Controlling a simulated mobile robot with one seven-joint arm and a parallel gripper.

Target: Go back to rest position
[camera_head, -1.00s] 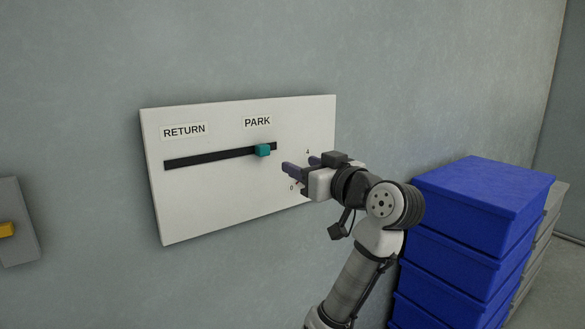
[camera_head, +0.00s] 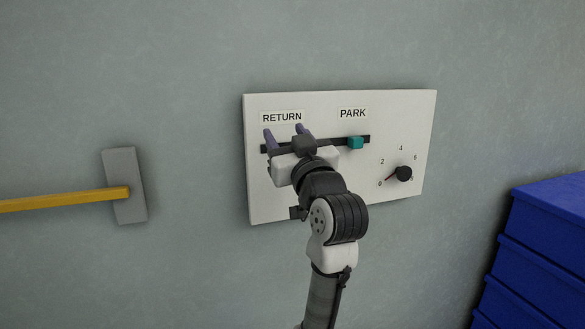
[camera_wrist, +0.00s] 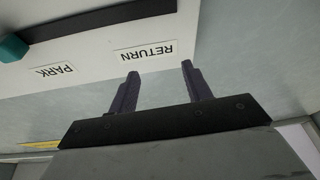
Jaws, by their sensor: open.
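My gripper (camera_head: 284,135) is open and empty, raised in front of the left part of a white wall panel (camera_head: 400,115). In the head view its fingers overlap the left end of a black slot (camera_head: 325,143), just below the RETURN label (camera_head: 281,117). A teal slider knob (camera_head: 356,142) sits near the right end of the slot, under the PARK label (camera_head: 353,113). In the wrist view the picture is upside down: the two fingers (camera_wrist: 160,88) point toward the RETURN label (camera_wrist: 147,52), with nothing between them. The knob (camera_wrist: 12,47) shows at the left edge there, apart from the fingers.
A black dial (camera_head: 403,174) with numbers is on the panel's right side. A yellow bar (camera_head: 70,199) runs into a grey wall plate (camera_head: 125,172) on the left. Stacked blue crates (camera_head: 545,235) stand at the right. The wall between bar and panel is bare.

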